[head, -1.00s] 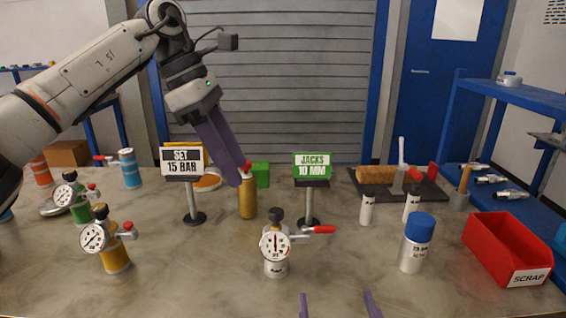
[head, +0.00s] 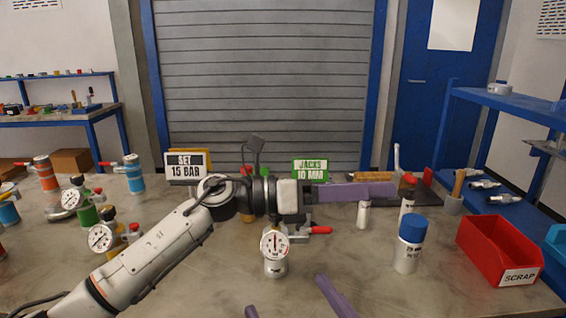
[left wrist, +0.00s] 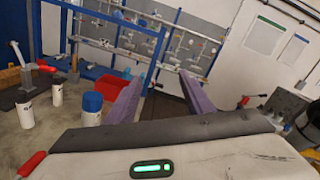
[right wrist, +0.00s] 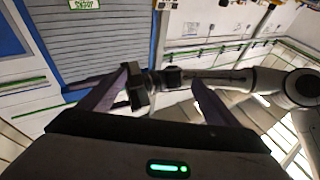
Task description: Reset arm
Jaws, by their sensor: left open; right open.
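My left gripper (head: 355,190) reaches level across the middle of the table in the head view, pointing right. Its purple fingers are seen side-on there; in the left wrist view (left wrist: 160,85) they stand apart with nothing between them. My right gripper (head: 292,305) shows only its two spread purple fingertips at the bottom edge of the head view. In the right wrist view (right wrist: 163,78) its fingers are apart and hold nothing, and my left arm crosses behind them. A white vessel with a gauge (head: 274,250) stands upright just below my left arm in the head view.
A blue-capped bottle (head: 409,246) and red scrap bin (head: 497,250) stand at the right. Small white bottles (head: 363,215) are near my left fingers. Signs reading "SET 15 BAR" (head: 186,165) and "JACKS 10 MM" (head: 310,170) stand behind my arm. Several gauged vessels (head: 102,238) stand left.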

